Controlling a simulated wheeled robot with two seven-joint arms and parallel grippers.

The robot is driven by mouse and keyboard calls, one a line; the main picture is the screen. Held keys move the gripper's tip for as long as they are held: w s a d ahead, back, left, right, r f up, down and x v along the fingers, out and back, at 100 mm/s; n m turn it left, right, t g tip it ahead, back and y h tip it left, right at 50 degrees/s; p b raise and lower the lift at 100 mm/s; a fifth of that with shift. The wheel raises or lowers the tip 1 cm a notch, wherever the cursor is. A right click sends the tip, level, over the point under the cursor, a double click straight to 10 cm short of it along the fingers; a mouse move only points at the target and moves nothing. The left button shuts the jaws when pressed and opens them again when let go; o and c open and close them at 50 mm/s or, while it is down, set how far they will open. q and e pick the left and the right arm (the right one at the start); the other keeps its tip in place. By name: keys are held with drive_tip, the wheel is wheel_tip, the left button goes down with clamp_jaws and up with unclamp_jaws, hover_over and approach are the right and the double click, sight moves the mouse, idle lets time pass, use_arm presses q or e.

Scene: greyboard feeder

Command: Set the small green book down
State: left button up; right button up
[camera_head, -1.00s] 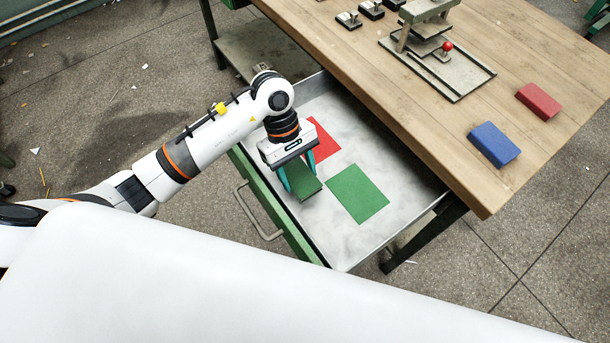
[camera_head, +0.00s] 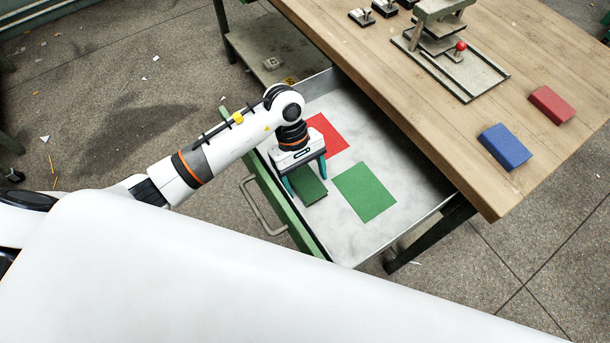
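The small green book (camera_head: 309,189) is at the near side of the open drawer (camera_head: 346,246), left of a flat green rectangle (camera_head: 365,192) on the drawer floor. My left gripper (camera_head: 305,178) points down into the drawer with its teal fingers on either side of the book, and looks shut on it. The gripper body hides the book's far end. I cannot tell whether the book touches the drawer floor. My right gripper is not in view.
A flat red rectangle (camera_head: 327,137) lies behind the gripper in the drawer. On the wooden tabletop (camera_head: 440,130) are a blue book (camera_head: 505,147), a red book (camera_head: 552,105) and a press with a red knob (camera_head: 460,46). The drawer's right part is bare.

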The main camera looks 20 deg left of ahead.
use_arm(q)
drive_tip(key=shift+r, duration=0.15)
drive_tip(key=p+v, duration=0.4)
drive_tip(key=v, duration=0.8)
